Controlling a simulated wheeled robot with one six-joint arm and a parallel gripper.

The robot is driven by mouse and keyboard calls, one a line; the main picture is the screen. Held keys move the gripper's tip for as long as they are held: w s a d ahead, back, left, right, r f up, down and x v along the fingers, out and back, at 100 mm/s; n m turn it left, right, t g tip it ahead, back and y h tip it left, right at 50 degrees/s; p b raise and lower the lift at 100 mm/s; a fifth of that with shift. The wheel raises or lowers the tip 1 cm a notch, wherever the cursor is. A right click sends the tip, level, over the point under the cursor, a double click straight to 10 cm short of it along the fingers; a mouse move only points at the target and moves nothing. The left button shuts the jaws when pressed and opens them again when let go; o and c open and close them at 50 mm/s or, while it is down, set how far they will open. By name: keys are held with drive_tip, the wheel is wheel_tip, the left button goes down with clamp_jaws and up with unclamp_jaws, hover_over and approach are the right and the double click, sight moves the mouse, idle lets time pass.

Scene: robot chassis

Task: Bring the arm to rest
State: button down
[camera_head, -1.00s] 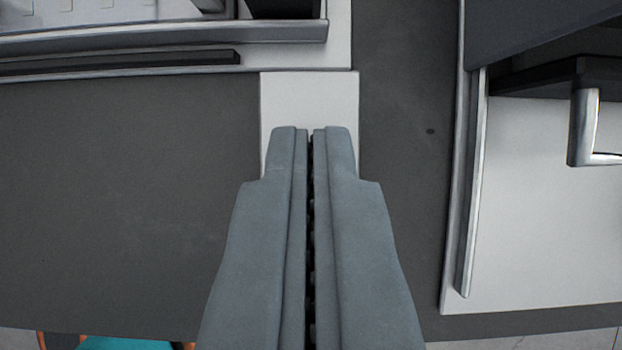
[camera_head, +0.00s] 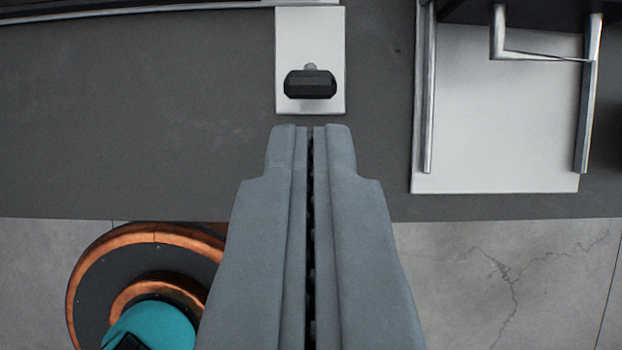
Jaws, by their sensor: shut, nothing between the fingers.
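My gripper (camera_head: 311,130) reaches up the middle of the picture with its two grey fingers pressed together. Nothing is between them. The fingertips appear just below a white panel (camera_head: 310,20) that carries a black knob-like part (camera_head: 310,84). I cannot tell how far the fingertips are from the panel. The rest of the arm is out of view.
A dark grey surface (camera_head: 140,120) fills the upper left. At the right is a white panel (camera_head: 470,130) with metal handle-like bars (camera_head: 589,110). At the lower left are copper-coloured rings (camera_head: 90,265) with a teal part (camera_head: 150,322). Pale cracked floor (camera_head: 520,270) lies at the lower right.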

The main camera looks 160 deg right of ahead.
idle(0.4)
drive_tip(key=s+a+r+m+t+h, duration=0.1)
drive_tip(key=s+a+r+m+t, duration=0.1)
drive_tip(key=s+a+r+t, duration=0.3)
drive_tip(key=s+a+r+m+t+h, duration=0.1)
drive_tip(key=s+a+r+m+t, duration=0.1)
drive_tip(key=s+a+r+t, duration=0.4)
drive_tip(key=s+a+r, duration=0.5)
drive_tip(key=s+a, duration=0.1)
drive_tip(key=s, duration=0.3)
drive_tip(key=shift+s+a+t, duration=0.3)
drive_tip(key=shift+s, duration=0.05)
